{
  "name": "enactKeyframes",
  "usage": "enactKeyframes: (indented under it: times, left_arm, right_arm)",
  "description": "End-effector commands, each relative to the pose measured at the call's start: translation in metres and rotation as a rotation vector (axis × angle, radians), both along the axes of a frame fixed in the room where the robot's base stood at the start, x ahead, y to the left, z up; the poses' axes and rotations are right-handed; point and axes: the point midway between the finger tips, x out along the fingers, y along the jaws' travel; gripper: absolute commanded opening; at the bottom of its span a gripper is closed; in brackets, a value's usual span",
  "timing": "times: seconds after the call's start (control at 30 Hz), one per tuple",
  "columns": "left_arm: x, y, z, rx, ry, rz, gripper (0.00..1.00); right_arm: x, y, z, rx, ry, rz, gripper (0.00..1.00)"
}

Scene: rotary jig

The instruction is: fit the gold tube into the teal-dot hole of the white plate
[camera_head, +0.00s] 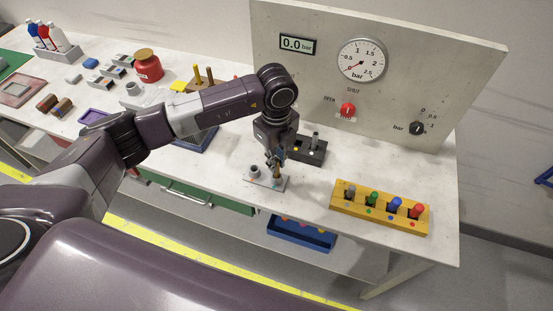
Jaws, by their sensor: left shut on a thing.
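The white plate (266,184) lies on the bench top near its front edge, with a grey round fitting on its left part. My left gripper (275,158) points down over the right part of the plate and is shut on the gold tube (277,171). The tube is upright, and its lower end is at the plate's right part. I cannot tell whether it is in a hole or just above or on the surface. The teal dot cannot be made out. My right gripper is not in view.
A dark block (312,158) with a grey peg stands just behind the plate. A yellow rack (345,208) with coloured knobs is to the right. A gauge panel (300,75) rises behind. A blue bin (302,238) sits below the bench's front edge.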

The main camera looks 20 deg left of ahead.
Motion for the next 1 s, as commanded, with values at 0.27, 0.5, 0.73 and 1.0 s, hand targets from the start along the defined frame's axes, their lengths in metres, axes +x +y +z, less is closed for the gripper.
enactKeyframes:
  times: [0.27, 0.5, 0.73, 1.0]
  left_arm:
    - [0.000, 0.000, -0.002, 0.000, 0.000, 0.000, 0.16]
    - [0.000, 0.000, -0.002, 0.000, 0.000, 0.000, 0.29]
    - [0.000, 0.000, 0.002, 0.000, 0.000, 0.000, 0.29]
    - [0.002, 0.000, 0.044, -0.001, -0.008, -0.001, 0.29]
  right_arm:
    - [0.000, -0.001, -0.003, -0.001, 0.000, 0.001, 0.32]
    - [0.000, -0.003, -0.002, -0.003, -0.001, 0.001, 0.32]
    - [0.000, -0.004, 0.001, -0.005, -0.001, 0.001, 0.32]
    - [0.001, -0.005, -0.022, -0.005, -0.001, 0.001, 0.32]
